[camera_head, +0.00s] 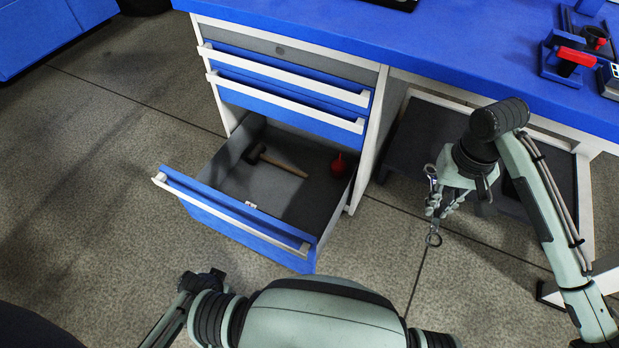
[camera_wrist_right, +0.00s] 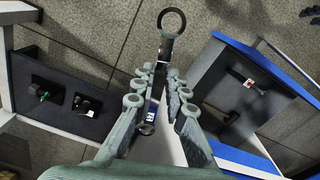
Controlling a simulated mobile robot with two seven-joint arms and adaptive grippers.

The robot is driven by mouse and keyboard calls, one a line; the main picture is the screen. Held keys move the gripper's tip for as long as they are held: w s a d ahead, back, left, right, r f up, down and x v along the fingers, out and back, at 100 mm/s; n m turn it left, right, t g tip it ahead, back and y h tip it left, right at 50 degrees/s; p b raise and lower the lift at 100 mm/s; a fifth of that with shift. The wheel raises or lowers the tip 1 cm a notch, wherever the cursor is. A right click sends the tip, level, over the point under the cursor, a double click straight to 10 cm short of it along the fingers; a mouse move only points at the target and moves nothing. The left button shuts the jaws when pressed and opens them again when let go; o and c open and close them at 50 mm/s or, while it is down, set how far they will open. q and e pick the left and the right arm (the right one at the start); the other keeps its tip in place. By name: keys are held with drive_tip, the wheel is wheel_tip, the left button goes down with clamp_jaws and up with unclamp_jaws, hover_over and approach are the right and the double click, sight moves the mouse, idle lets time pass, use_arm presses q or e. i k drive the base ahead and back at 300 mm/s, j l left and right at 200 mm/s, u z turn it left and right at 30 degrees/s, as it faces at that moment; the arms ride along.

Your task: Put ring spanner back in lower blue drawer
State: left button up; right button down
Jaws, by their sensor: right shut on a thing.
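The ring spanner (camera_head: 433,238) is a silver tool with a ring at each end, held upright beside the desk, to the right of the open drawer. My right gripper (camera_head: 437,206) is shut on it. In the right wrist view, one spanner ring (camera_wrist_right: 172,21) sticks out beyond the fingers of my right gripper (camera_wrist_right: 160,85); the other ring shows between them. The lower blue drawer (camera_head: 238,217) is pulled open, with its blue front and white handle towards me; it also shows in the right wrist view (camera_wrist_right: 238,48). My left gripper is not visible; only part of its arm shows.
Inside the drawer lie a wooden-handled hammer (camera_head: 284,165) and a red object (camera_head: 339,165). The two drawers above are shut. A dark low shelf (camera_head: 404,142) is under the blue worktop (camera_head: 450,52). Clear floor lies between drawer and right gripper.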

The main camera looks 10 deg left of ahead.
sight(257, 191)
drive_tip(key=i+j, duration=0.1)
drive_tip(key=j, duration=0.85)
drive_tip(key=i+j, duration=0.15)
drive_tip(key=j, duration=0.35)
drive_tip(key=i+j, duration=0.1)
drive_tip(key=j, duration=0.4)
